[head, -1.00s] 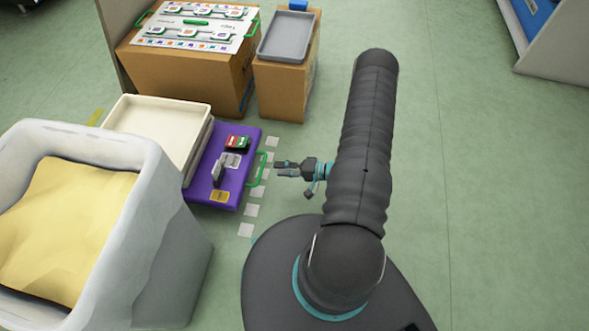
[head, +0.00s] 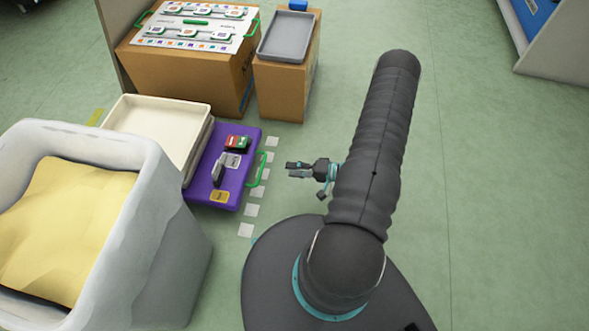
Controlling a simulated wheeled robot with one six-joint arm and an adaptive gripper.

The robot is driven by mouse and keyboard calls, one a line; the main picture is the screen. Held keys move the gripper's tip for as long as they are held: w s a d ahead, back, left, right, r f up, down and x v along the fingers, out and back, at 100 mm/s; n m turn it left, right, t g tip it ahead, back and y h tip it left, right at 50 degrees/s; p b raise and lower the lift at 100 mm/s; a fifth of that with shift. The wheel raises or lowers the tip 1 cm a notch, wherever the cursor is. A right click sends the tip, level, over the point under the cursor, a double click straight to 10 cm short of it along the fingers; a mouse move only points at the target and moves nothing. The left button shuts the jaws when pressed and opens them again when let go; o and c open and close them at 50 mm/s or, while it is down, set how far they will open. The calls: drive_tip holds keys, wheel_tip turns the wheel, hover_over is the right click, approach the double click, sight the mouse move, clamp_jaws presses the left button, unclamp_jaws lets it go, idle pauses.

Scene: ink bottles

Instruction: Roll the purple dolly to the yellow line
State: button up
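The purple dolly (head: 205,182) lies on the floor left of centre, with a green handle (head: 262,168) on its right side. It bears a beige tray and several small items. A short piece of the yellow line (head: 96,117) shows on the floor beyond the beige tray's far left corner; the rest is hidden. My gripper (head: 289,169) is right of the green handle, pointing left towards it, with a clear gap between them. Its two fingers are apart and nothing shows between them.
A large white bin (head: 180,240) with yellow contents stands at the front left, covering part of the dolly's near side. White floor marks (head: 251,210) run along the dolly's right. Cardboard boxes (head: 281,92) stand behind. The floor at right is clear.

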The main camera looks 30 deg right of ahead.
idle(0.4)
wheel_tip(320, 180, up, 10)
idle(0.6)
